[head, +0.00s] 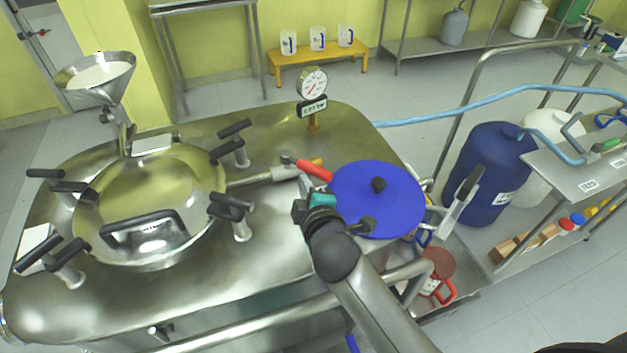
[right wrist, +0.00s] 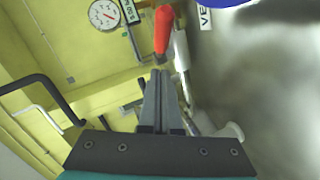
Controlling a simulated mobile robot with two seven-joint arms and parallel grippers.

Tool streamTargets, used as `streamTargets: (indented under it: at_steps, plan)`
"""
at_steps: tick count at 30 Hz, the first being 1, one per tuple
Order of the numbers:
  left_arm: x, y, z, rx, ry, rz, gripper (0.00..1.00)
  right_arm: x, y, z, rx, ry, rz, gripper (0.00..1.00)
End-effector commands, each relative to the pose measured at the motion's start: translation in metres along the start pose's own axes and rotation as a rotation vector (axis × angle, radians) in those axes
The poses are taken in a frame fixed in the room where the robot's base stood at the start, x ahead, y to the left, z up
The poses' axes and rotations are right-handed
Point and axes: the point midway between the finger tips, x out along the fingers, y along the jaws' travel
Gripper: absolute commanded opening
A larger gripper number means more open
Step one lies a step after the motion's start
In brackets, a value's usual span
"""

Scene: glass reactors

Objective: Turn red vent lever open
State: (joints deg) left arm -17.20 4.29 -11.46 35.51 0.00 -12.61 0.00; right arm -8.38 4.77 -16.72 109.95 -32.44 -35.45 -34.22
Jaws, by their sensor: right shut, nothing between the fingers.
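The red vent lever (head: 314,171) sits on a pipe fitting on top of the steel reactor (head: 260,250), beside a round blue lid. In the right wrist view the red lever (right wrist: 163,30) points up the picture, just beyond the fingertips, with a small gap showing in that view. My right gripper (head: 318,199) is at the near side of the lever; its fingertips are hard to make out in the head view. In the right wrist view the fingers (right wrist: 160,78) are together and hold nothing. My left gripper is not in view.
The blue lid (head: 395,205) with a black knob lies right of the lever. A pressure gauge (head: 312,82) stands behind it. The domed hatch (head: 150,190) with black clamp handles is to the left. A blue drum (head: 490,170) and a steel cart (head: 580,180) stand at right.

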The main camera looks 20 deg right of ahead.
Motion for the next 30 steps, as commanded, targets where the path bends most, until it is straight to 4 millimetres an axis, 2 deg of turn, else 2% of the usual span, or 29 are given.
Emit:
streamTargets:
  at_steps: [3,9,23,30]
  plan:
    - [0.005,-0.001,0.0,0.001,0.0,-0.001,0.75,0.017,-0.001,0.011,-0.003,-0.002,0.0,0.0]
    - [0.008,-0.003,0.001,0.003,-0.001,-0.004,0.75,0.031,-0.001,0.025,0.0,0.0,-0.001,0.0]
    - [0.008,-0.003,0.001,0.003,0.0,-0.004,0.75,0.034,0.0,0.028,0.001,0.002,-0.001,0.0]
    - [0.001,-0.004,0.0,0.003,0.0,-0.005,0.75,0.033,0.003,0.034,-0.012,0.024,-0.011,0.0]
